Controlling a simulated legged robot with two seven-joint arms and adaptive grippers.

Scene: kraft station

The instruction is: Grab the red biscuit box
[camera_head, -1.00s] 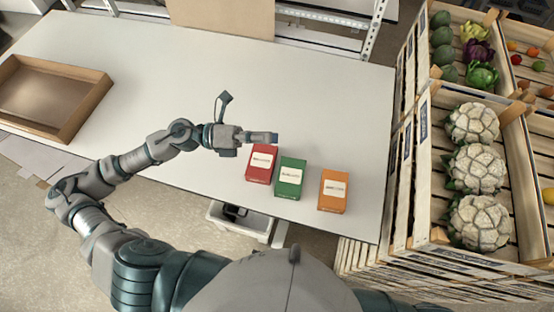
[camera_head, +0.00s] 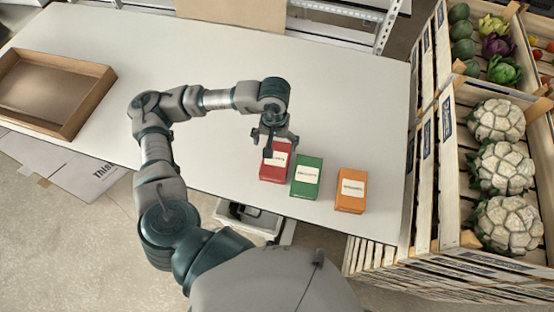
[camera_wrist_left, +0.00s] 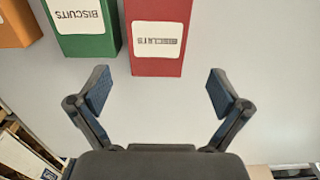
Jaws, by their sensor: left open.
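The red biscuit box (camera_head: 277,168) stands on the white table near its front edge, leftmost of three boxes in the head view. In the left wrist view the red box (camera_wrist_left: 158,62) shows its white label, ahead of my open fingers and roughly between their lines. My left gripper (camera_head: 272,146) is over the red box in the head view and hides part of it. In the wrist view the left gripper (camera_wrist_left: 160,93) is open and empty, with a finger to each side. I cannot tell its exact height. My right gripper is not in view.
A green box (camera_head: 306,177) stands close to the right of the red one, with an orange box (camera_head: 351,190) farther right. An empty brown tray (camera_head: 98,98) lies at the left. Vegetable crates (camera_head: 447,158) border the table's right side. The table's middle is clear.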

